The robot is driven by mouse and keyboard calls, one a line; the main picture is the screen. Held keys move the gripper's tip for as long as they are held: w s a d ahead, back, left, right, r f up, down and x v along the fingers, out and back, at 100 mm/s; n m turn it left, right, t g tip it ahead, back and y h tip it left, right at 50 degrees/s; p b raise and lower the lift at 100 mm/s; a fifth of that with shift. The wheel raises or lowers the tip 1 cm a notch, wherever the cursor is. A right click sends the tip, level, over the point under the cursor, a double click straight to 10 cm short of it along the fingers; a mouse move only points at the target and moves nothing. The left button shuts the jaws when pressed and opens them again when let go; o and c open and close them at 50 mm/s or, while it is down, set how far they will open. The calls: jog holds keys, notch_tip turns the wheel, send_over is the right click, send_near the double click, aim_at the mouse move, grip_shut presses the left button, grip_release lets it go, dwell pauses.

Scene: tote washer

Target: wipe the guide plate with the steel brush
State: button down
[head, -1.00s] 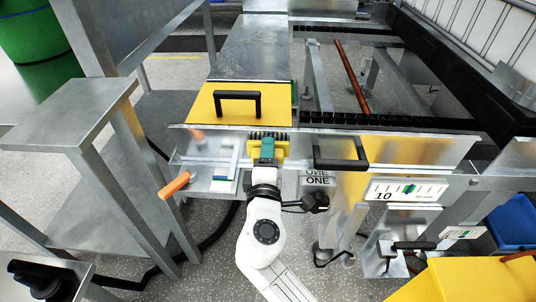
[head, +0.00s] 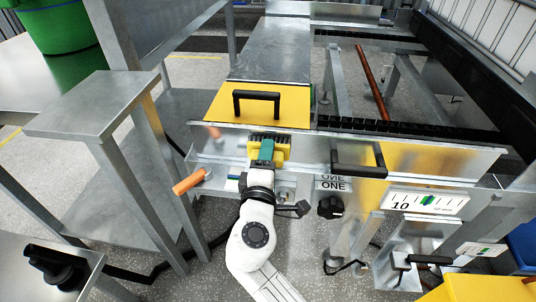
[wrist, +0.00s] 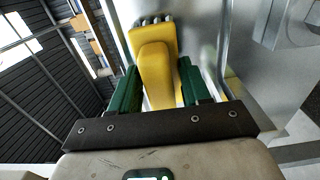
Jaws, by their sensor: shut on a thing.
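The steel brush (head: 283,154) has a yellow body and dark bristles along its top edge. My gripper (head: 266,151) is shut on its yellow handle, with green fingers on both sides. In the wrist view the brush (wrist: 155,65) sits between the green fingers (wrist: 160,90), its grey bristles pointing away from me. A bare steel plate (head: 228,142) lies at the brush head, below the yellow cover; I take it for the guide plate. Its steel also shows in the wrist view (wrist: 195,25). I cannot tell whether the bristles touch it. The brush hides part of it.
An orange handle (head: 190,181) sticks out left of my arm. The yellow cover (head: 225,103) with a black handle (head: 257,101) is above the brush. Another black handle (head: 358,168) and a black knob (head: 330,207) are to the right. A steel stand (head: 95,105) is at left.

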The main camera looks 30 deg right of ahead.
jog(key=v, duration=0.6)
jog(key=shift+p, duration=0.4)
jog(key=shift+s+a, duration=0.15)
dwell(0.4)
